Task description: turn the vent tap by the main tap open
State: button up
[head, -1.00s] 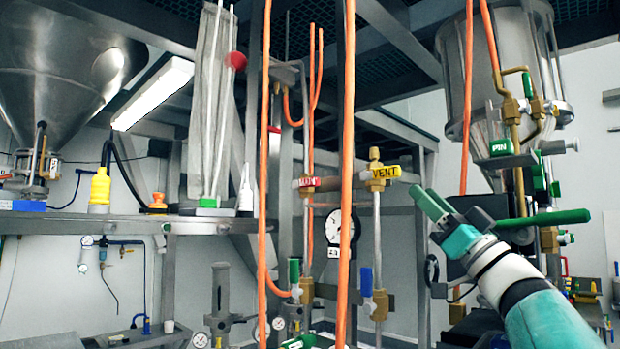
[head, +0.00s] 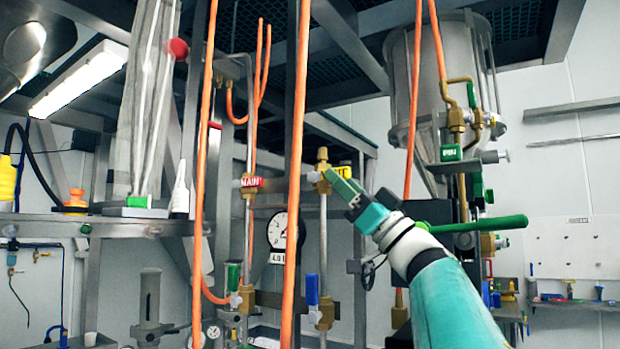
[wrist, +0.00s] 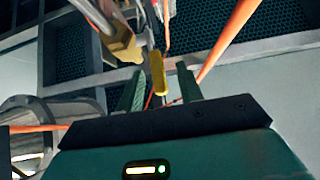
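The vent tap is a brass valve (head: 322,182) on a vertical pipe, with a yellow handle (head: 343,171) lettered VENT, partly hidden behind my gripper. The main tap, with its red MAIN handle (head: 251,182), is on the pipe to its left. My gripper (head: 338,184) is at the vent tap's right side. In the wrist view, the yellow handle (wrist: 157,73) shows edge-on between the two green fingers of my open gripper (wrist: 160,85), with gaps on both sides. The brass body (wrist: 121,45) is up and left. I cannot tell how deep the handle sits between the fingers.
Orange hoses (head: 297,150) hang in front of the pipes. A blue-handled tap (head: 312,290) and a green-handled tap (head: 233,275) are lower down. A long green lever (head: 478,224) shows right of my gripper. A round gauge (head: 283,230) is behind the pipes.

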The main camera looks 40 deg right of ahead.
aim_at(337, 170)
jog(key=shift+w+d+r, duration=0.1)
jog(key=shift+w+r, duration=0.2)
jog(key=shift+w, duration=0.3)
jog(key=shift+s+a+r, duration=0.1)
jog(key=shift+a+r, duration=0.2)
jog(key=shift+r, duration=0.1)
jog(key=shift+w+d, duration=0.1)
jog(key=shift+w, duration=0.15)
jog(key=shift+s, duration=0.15)
jog(key=shift+c, duration=1.2)
grip_shut()
jog(key=shift+w+r+g+h, duration=0.1)
jog(key=shift+r+g+h, duration=0.2)
jog(key=shift+g, duration=0.4)
jog(key=shift+w+r+g+h, duration=0.1)
jog(key=shift+r+g+h, duration=0.2)
jog(key=shift+g, duration=0.4)
